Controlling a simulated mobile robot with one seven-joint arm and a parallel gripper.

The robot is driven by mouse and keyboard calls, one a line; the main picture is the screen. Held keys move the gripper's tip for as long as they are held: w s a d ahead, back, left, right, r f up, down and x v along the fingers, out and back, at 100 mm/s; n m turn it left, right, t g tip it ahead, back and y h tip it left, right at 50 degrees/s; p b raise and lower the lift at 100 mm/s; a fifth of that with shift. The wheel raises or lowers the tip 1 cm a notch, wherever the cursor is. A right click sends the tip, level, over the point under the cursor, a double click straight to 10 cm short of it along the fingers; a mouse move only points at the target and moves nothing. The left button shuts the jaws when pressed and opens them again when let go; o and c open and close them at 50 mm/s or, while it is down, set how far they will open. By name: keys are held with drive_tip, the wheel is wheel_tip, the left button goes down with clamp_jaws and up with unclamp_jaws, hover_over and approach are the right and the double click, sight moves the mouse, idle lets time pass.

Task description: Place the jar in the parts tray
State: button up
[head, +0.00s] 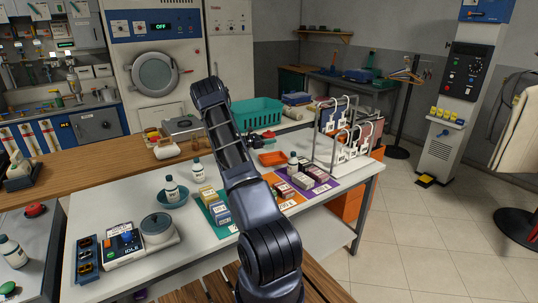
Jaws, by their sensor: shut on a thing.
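My arm reaches up and over the white table, and my gripper (262,140) is at the far side, just right of the arm. A shallow orange-red tray (272,158), likely the parts tray, lies on the table just below the gripper in the picture. I cannot tell the height of the gripper above it.
A teal basket (257,111) stands behind the gripper. Boxes on coloured mats (318,188) and a metal rack (345,135) with tags stand to the right. A grey scale-like device (157,229) sits front left.

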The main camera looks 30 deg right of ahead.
wheel_tip(320, 180, down, 9)
drive_tip(key=shift+r, duration=0.1)
idle(0.4)
drive_tip(key=o, duration=1.2)
drive_tip(key=shift+c, duration=0.2)
